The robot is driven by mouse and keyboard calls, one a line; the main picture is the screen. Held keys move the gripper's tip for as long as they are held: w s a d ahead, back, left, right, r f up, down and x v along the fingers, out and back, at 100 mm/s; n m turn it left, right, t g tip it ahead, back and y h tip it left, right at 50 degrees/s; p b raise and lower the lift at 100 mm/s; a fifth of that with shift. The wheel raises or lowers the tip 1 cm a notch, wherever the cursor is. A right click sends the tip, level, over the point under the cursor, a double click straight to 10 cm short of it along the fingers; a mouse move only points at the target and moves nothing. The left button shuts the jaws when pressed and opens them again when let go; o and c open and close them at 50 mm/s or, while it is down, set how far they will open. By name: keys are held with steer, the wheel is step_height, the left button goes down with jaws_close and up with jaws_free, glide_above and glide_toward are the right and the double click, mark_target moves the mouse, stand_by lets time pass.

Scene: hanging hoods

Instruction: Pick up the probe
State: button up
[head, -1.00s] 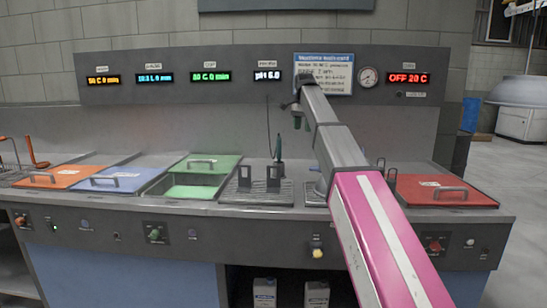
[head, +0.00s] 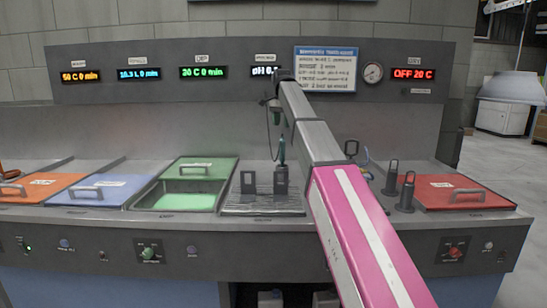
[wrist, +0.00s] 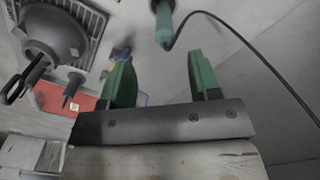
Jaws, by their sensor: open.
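The probe (head: 281,150) has a teal-green handle and stands upright above the black holder (head: 280,180) on the grey ribbed tray (head: 235,209). A thin dark cord runs up from it toward the pH display. My gripper (head: 275,117) is above the probe, small in the head view. In the wrist view my gripper (wrist: 162,72) has its two green fingers spread with nothing between them. The probe (wrist: 163,25) lies beyond the fingertips, roughly in line with the gap, with its cord curving off right. The probe's lower end is hard to make out.
Left of the tray are an open basin of green liquid (head: 178,201), a blue lid (head: 86,190) and an orange lid (head: 40,188). Dark upright handles (head: 406,190) and a red lid (head: 453,192) are right of my arm. The backsplash with displays rises behind.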

steer(key=shift+w+a+f, duration=0.15)
steer(key=shift+f, duration=0.05)
glide_above(282, 161)
steer(key=f, duration=0.5)
steer(key=shift+w+a, duration=0.2)
steer(key=shift+w, duration=0.05)
steer(key=shift+w+d+f, duration=0.15)
steer(key=shift+w+f, duration=0.05)
steer(key=shift+f, duration=1.2)
steer(key=shift+w+d+f, duration=0.1)
steer(key=shift+w+f, duration=0.05)
steer(key=shift+f, duration=1.2)
jaws_close()
